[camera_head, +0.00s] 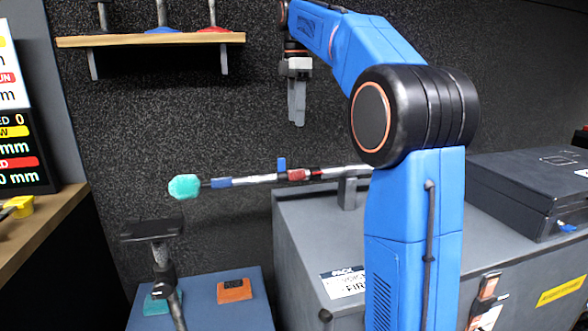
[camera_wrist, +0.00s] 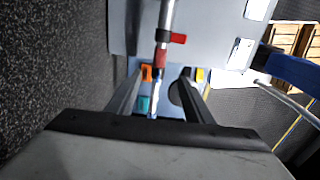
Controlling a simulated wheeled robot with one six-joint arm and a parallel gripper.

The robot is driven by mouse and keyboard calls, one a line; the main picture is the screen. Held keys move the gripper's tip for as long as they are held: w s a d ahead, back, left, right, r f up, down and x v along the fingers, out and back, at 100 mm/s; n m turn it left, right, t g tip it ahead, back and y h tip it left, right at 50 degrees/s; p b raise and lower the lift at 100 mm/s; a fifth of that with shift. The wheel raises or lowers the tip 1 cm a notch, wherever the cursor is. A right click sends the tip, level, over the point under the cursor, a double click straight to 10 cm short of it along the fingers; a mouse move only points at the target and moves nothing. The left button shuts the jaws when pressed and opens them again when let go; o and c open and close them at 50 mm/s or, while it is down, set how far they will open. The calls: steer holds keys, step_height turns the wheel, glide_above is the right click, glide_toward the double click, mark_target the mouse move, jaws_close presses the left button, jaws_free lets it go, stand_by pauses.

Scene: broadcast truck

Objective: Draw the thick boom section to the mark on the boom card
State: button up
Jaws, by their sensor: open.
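The boom (camera_head: 250,180) runs level in the middle of the head view, with a teal end (camera_head: 185,187) at left. A blue band (camera_head: 221,183), a blue tab and a red collar (camera_head: 297,174) sit along it. Its right end meets a grey bracket (camera_head: 350,190) and is partly hidden by my arm. My gripper (camera_head: 297,122) points down above the boom, open and apart from it. A board with coloured mm readings (camera_head: 20,125), possibly the boom card, is cropped at left.
A grey case (camera_head: 300,235) stands below the boom, and a dark box (camera_head: 528,190) lies at right. A wooden shelf (camera_head: 150,40) is at upper left. A black-topped stand (camera_head: 152,230) and a blue surface (camera_head: 205,290) with an orange block (camera_head: 234,290) are below.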

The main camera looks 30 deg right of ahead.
mark_target(296, 170)
step_height(296, 170, down, 17)
steer(key=shift+f, duration=0.1)
stand_by(0.6)
jaws_close()
